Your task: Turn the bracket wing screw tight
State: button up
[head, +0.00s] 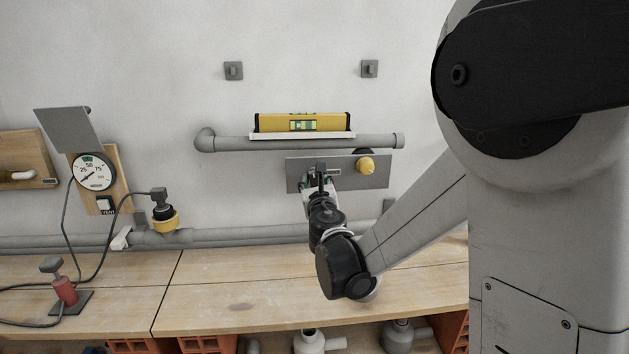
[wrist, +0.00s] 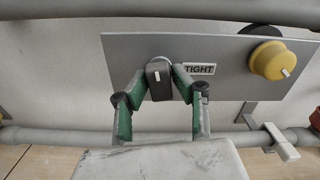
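The bracket wing screw (wrist: 158,84) is a dark block with a short pale mark, in front of a silvery round base on a grey plate (wrist: 125,50). A "TIGHT" label (wrist: 199,69) is just right of it. My gripper (wrist: 159,74) has one green-padded finger on each side of the screw, and the fingertips appear to press against it. In the head view my gripper (head: 319,181) reaches up to the left part of the plate (head: 375,172) and hides the screw there.
A yellow knob (head: 366,166) is on the plate's right side. Above, a spirit level (head: 302,122) rests by a grey pipe (head: 300,143). The wooden bench (head: 230,290) is mostly clear below my arm.

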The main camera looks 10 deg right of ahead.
grip_shut()
jog(key=m+b, duration=0.1)
jog(key=m, duration=0.3)
jog(key=shift+m, duration=0.4)
jog(key=m+b, duration=0.1)
jog(key=m, duration=0.2)
jog(key=shift+m, duration=0.3)
jog(key=m, duration=0.3)
jog(key=shift+m+b, duration=0.3)
jog(key=m, duration=0.4)
jog(key=shift+m+b, duration=0.3)
jog(key=shift+m, duration=1.6)
